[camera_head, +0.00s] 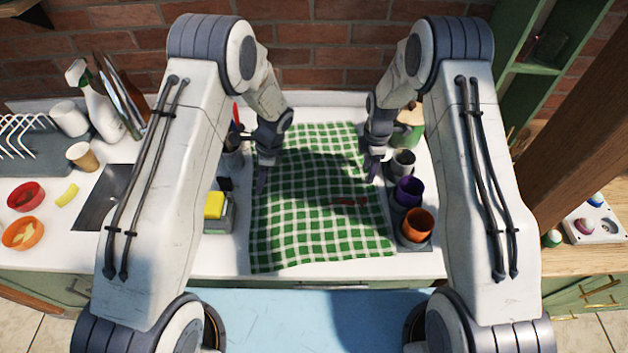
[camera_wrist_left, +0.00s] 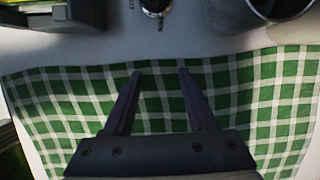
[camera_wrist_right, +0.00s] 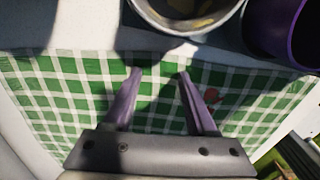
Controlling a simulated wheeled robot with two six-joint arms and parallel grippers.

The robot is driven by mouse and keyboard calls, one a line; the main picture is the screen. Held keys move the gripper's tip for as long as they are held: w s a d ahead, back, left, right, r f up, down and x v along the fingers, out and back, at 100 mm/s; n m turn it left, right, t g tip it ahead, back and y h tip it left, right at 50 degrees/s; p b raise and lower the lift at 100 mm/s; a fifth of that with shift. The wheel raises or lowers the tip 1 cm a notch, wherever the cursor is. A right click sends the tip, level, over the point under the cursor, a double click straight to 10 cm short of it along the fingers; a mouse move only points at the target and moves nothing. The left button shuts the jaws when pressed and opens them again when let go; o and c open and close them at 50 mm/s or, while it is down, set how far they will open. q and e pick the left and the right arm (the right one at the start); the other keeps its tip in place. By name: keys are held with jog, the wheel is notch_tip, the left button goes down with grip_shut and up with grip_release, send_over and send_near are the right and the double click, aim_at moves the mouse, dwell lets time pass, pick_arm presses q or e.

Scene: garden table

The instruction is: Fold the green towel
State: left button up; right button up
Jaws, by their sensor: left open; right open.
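The green and white checked towel (camera_head: 315,235) lies spread out on the white counter, with slightly wavy edges and no fold visible. It also fills much of the left wrist view (camera_wrist_left: 60,115) and the right wrist view (camera_wrist_right: 65,95). My left gripper (camera_head: 262,182) is open and empty by the towel's left edge; its fingertips (camera_wrist_left: 160,72) show over the towel near that edge. My right gripper (camera_head: 372,170) is open and empty by the right edge, its fingertips (camera_wrist_right: 158,72) over the towel. Whether either touches the cloth, I cannot tell.
A small red mark or object (camera_head: 350,201) shows on the towel. A grey cup (camera_head: 402,163), purple cup (camera_head: 409,192) and orange cup (camera_head: 416,225) stand close along the right edge. A yellow sponge (camera_head: 214,205) in a caddy stands at the left. A brick wall closes the back.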

pick_arm(q)
jog(key=shift+f, duration=0.15)
pick_arm(e)
jog(key=shift+f, duration=0.1)
pick_arm(q)
jog(key=shift+f, duration=0.15)
pick_arm(e)
jog(key=shift+f, duration=0.2)
pick_arm(q)
grip_shut()
pick_arm(e)
grip_shut()
jog(key=shift+r, duration=0.1)
